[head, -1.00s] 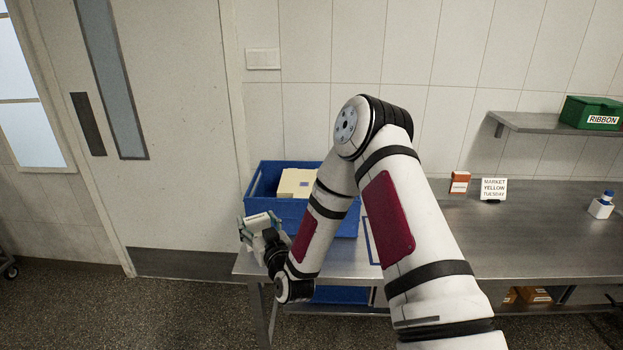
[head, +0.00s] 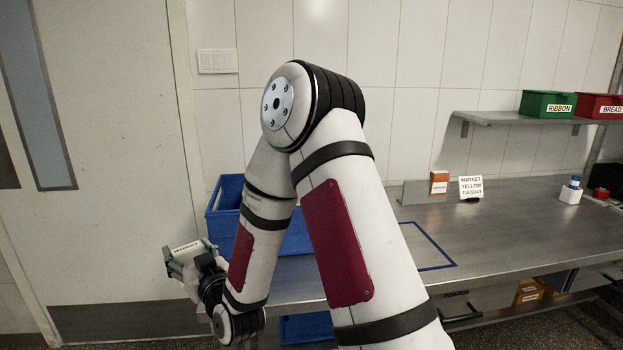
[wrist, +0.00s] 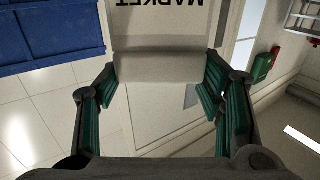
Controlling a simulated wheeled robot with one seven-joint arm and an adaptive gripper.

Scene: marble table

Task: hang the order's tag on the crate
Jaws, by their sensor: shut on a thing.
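My gripper (head: 186,262) is at the lower left of the head view, in front of and left of the blue crate (head: 225,203). It is shut on a white tag (head: 187,246) with MARKET printed on it. In the wrist view the tag (wrist: 160,40) sits between the green-padded fingers of my gripper (wrist: 160,82), its print upside down. The crate's blue wall (wrist: 45,30) shows at the upper left there, apart from the tag. My arm hides much of the crate in the head view. A white order card (head: 471,188) reads MARKET YELLOW TUESDAY.
The steel table (head: 510,220) is mostly clear, with a blue outlined area (head: 432,242). An orange box (head: 439,182) stands beside the card, and a white bottle with a blue cap (head: 570,193) is farther right. A shelf (head: 500,118) holds a green RIBBON box (head: 547,104) and a red BREAD box (head: 600,106).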

